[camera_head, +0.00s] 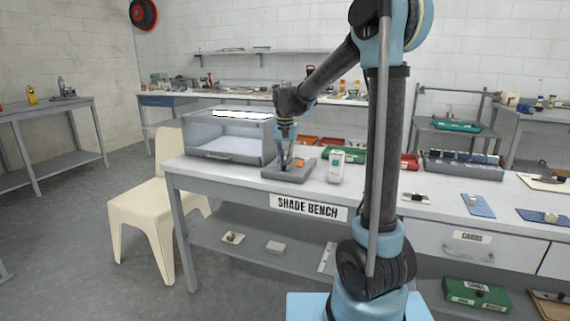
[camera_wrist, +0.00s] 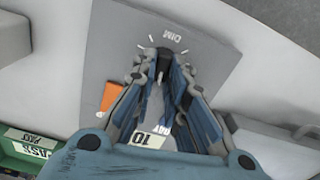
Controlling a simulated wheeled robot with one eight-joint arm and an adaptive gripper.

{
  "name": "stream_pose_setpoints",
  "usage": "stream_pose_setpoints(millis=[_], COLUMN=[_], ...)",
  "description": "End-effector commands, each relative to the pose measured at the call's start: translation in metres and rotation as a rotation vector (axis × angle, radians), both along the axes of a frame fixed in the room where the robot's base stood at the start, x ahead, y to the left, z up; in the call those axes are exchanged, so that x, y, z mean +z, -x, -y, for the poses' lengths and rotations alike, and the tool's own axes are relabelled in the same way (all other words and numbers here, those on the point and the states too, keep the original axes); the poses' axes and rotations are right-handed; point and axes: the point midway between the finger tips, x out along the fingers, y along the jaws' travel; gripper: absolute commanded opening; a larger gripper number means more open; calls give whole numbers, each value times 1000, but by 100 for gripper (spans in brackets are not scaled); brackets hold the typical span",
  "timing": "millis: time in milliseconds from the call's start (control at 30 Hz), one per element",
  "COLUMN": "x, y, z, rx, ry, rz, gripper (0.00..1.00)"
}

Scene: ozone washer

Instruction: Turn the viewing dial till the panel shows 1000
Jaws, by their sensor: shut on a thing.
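The viewing dial (camera_wrist: 163,55) is a small dark knob on a flat grey panel (camera_wrist: 205,60). White tick marks and the word DIM surround it, and the word DAY is lower on the panel. My gripper (camera_wrist: 163,72) reaches down with its two fingers shut on the dial, hiding most of it. A pale label or readout (camera_wrist: 138,138) shows digits like 10; the gripper covers part of it, so I cannot tell the full reading. In the head view the panel (camera_head: 270,174) lies on the bench with my gripper (camera_head: 287,165) over it.
An orange piece (camera_head: 301,162) sits on the panel beside my fingers. A clear-fronted grey box (camera_head: 228,153) stands to the left and a white handheld device (camera_head: 336,168) to the right. Green and red trays (camera_head: 345,154) lie behind. A cream chair (camera_head: 150,215) stands at the bench's left end.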

Motion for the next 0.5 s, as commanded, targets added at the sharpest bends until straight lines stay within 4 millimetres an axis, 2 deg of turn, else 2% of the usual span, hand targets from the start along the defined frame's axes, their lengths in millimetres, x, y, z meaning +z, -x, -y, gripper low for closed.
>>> stream_pose_setpoints(millis=[233, 500], x=[0, 0], y=[0, 0], z=[-1, -1], rx=[124, 145], ry=[0, 0], rz=[0, 0], gripper=[0, 0])
